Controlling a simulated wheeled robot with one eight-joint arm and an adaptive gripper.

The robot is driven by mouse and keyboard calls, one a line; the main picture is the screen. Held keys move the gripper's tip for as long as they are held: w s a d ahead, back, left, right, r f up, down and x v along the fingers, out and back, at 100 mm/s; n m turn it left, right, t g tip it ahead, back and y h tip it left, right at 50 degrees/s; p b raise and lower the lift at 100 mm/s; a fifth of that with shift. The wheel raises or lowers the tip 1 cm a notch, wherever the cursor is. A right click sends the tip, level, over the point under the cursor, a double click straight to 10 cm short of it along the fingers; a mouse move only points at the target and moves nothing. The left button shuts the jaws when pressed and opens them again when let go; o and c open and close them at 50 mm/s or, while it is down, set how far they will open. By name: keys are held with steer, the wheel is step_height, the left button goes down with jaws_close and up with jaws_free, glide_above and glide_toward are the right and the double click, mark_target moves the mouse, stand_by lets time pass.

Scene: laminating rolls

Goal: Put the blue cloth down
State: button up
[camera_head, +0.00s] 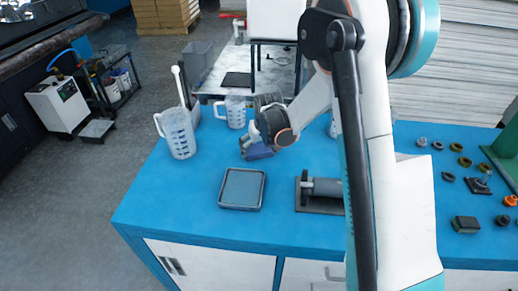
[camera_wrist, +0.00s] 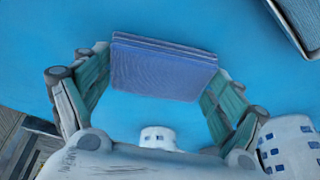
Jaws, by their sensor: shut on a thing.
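The blue cloth (camera_wrist: 163,70) is a folded, flat pad with a ribbed face. My gripper (camera_wrist: 165,78) is shut on it, with a finger at each end of the pad. In the head view the cloth (camera_head: 258,152) shows as a small blue patch under my gripper (camera_head: 254,146), over the back part of the blue table (camera_head: 180,215). I cannot tell from these views whether the cloth touches the table.
A dark-rimmed tray (camera_head: 221,205) lies nearer the front. Clear measuring jugs stand to the left (camera_head: 179,135) and behind (camera_head: 235,111). A roller on a dark base (camera_head: 322,188) sits to the right. Small parts cover the right end. The front left table is clear.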

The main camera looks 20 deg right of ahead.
steer(key=shift+f, duration=0.2)
steer(key=o, duration=1.2)
steer(key=shift+c, duration=0.2)
steer(key=shift+r, duration=0.1)
steer(key=p+v, duration=0.4)
steer(key=v, duration=0.9)
steer(key=s+r+t, duration=0.2)
steer(key=s+r, duration=1)
steer(key=s, duration=0.3)
steer(key=s+t, duration=0.1)
steer(key=s, duration=1.2)
steer(key=shift+s+r, duration=0.35)
steer(key=shift+r, duration=0.1)
